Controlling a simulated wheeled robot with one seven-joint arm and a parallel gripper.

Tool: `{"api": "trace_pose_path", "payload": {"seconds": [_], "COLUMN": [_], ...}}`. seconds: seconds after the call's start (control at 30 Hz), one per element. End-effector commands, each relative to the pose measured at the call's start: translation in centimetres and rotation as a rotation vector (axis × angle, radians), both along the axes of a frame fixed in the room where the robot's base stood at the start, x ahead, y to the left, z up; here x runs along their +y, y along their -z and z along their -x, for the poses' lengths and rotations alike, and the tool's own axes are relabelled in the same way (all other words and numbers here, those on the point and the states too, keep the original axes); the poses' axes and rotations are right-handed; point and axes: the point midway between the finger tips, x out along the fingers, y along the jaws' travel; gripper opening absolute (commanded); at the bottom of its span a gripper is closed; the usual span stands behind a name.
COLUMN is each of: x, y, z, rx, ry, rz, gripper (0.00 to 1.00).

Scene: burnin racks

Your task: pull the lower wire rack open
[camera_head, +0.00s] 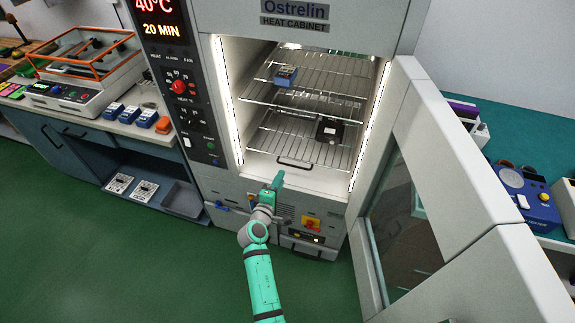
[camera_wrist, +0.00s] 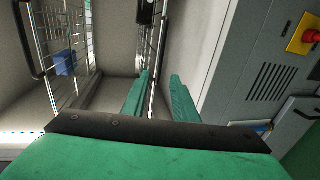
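The lower wire rack (camera_head: 285,140) is inside the lit, open heat cabinet, with a black handle (camera_head: 295,163) at its front edge. A black box (camera_head: 329,129) stands on this rack. My gripper (camera_head: 279,176) is in front of the cabinet opening, close to the left end of that handle. In the wrist view the two green fingers (camera_wrist: 160,75) are apart, and the lower rack's edge (camera_wrist: 161,50) runs up beyond the gap between them. I cannot tell whether the fingers touch the rack or its handle.
The upper wire rack (camera_head: 320,88) carries a blue box (camera_head: 285,75). The cabinet door (camera_head: 450,165) stands open on the right. A bench (camera_head: 65,135) with devices is on the left. The green floor (camera_head: 130,265) at front left is clear.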

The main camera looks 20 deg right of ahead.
Motion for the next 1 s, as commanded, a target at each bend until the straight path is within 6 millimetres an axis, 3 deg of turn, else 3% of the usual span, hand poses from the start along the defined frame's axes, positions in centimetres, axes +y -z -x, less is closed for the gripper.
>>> {"api": "trace_pose_path", "payload": {"seconds": [0.6, 1.0], "x": [-4.9, -5.8], "y": [1.7, 2.2], "z": [-7.3, -8.6], "rx": [0.001, 0.001], "ry": [0.002, 0.001], "rz": [0.002, 0.0], "gripper": [0.26, 0.26]}}
